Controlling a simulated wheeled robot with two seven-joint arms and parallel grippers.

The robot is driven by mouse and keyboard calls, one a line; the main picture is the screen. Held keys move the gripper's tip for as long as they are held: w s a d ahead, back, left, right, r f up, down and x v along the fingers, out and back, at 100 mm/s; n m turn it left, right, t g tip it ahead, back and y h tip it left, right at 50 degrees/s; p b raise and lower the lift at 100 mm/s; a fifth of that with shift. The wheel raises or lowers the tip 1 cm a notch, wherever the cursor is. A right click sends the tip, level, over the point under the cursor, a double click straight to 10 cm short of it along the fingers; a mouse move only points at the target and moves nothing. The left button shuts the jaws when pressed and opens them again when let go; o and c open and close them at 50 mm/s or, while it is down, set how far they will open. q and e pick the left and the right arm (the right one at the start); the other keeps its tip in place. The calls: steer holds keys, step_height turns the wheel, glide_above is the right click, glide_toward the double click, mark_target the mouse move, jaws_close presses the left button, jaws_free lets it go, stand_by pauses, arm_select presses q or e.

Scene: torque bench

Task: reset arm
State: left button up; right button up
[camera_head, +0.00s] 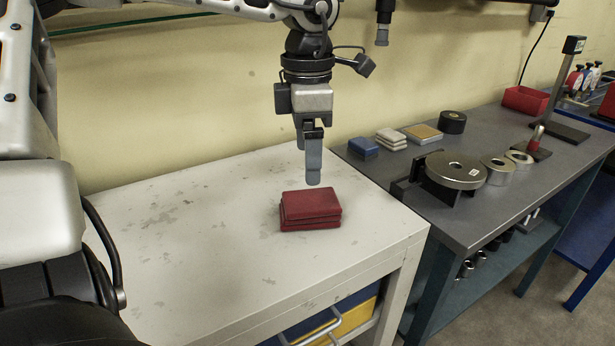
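My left arm comes in from the left and along the top. My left gripper (313,180) points straight down above a small stack of dark red blocks (311,211) on the pale worn table. A narrow gap seems to lie between the fingertip and the stack. I see the fingers nearly edge-on, one hiding the other, so their opening cannot be told. No object shows held below the tips.
The white table (190,240) is otherwise clear. On the grey bench (430,200) at right stand a metal disc (456,168), metal rings (497,170), small blocks (391,138), a black cylinder (452,122), a post stand (560,90) and a red bin (525,100). A dark grey-tipped part (382,35) hangs at the top.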

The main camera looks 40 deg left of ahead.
mark_target(308, 200)
arm_select(q)
step_height(308, 200, up, 2)
steer(key=shift+r, duration=0.1)
arm_select(e)
steer(key=shift+w, duration=0.1)
steer(key=shift+r, duration=0.1)
arm_select(q)
step_height(308, 200, down, 13)
steer(key=shift+b, duration=0.3)
step_height(308, 200, up, 3)
steer(key=shift+r+p, duration=0.1)
steer(key=shift+p, duration=0.9)
steer(key=shift+d+r, duration=0.1)
steer(key=shift+r, duration=0.35)
arm_select(e)
steer(key=shift+d+r, duration=0.15)
